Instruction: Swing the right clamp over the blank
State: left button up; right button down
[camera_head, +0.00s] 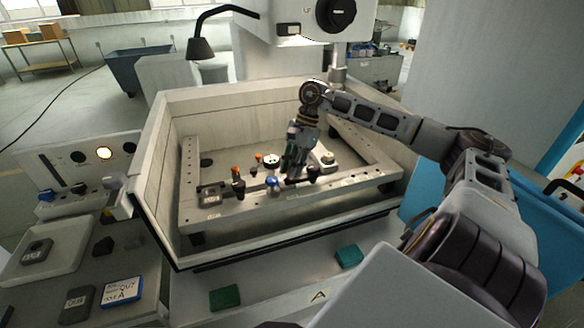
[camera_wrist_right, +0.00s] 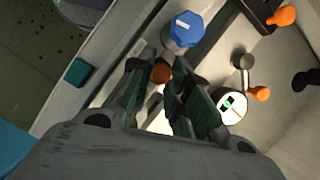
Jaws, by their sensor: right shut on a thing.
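My right gripper (camera_head: 292,176) reaches down into the machine's tank, over the front part of the work frame. In the right wrist view its two green-padded fingers (camera_wrist_right: 160,80) close around an orange-brown knob (camera_wrist_right: 160,73), which looks like the right clamp's handle. The clamp's arm is mostly hidden by the fingers. A blue knob (camera_head: 272,183) stands just left of the gripper; it also shows in the right wrist view (camera_wrist_right: 183,32). A round dial gauge (camera_head: 271,160) sits behind it. I cannot make out the blank clearly. My left gripper is out of view.
Left of the gripper, orange-topped handles (camera_head: 236,172) stand near a grey block (camera_head: 210,196) on the frame. The tank's walls (camera_head: 160,150) surround the work. The machine head (camera_head: 300,20) hangs above. Green blocks (camera_head: 225,297) lie on the front ledge.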

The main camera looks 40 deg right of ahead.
dwell(0.3)
jog(key=c, duration=1.3)
grip_release()
jog(key=shift+a, duration=0.1)
jog(key=shift+r, duration=0.1)
jog(key=v, duration=1.1)
jog(key=shift+r, duration=0.4)
